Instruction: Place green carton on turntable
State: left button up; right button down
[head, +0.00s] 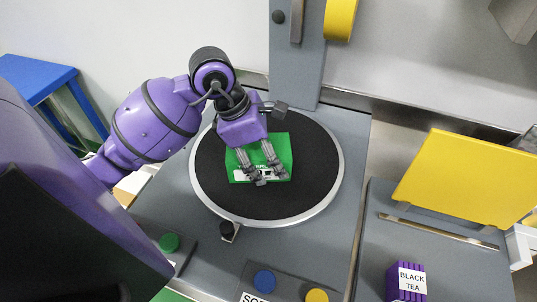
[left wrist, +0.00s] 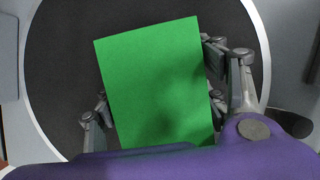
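The green carton (head: 282,153) lies on the black top of the round turntable (head: 315,180), inside its pale rim, with a white label on the side facing the head view. My left gripper (head: 271,179) is over the carton, its fingers spread and partly covering the label. In the left wrist view, the carton's plain green face (left wrist: 155,80) shows between the spread fingers, close to both. I cannot tell whether they touch it. The black turntable top (left wrist: 65,60) surrounds it there. My right gripper is not in view.
Green (head: 169,242), blue (head: 264,281) and yellow (head: 317,296) buttons line the front. A purple black tea box (head: 405,281) stands on the right, below a yellow panel (head: 460,180). A grey column (head: 296,70) rises behind the turntable. The turntable's right side is clear.

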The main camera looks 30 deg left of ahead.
pick_arm(q)
jog(key=shift+o, duration=1.1)
jog(key=shift+a+r, duration=0.1)
jog(key=shift+r, duration=0.4)
jog(key=v, duration=1.1)
jog(key=shift+s+r+p, duration=0.15)
jog(key=shift+r+p, duration=0.05)
jog(key=shift+p, duration=0.1)
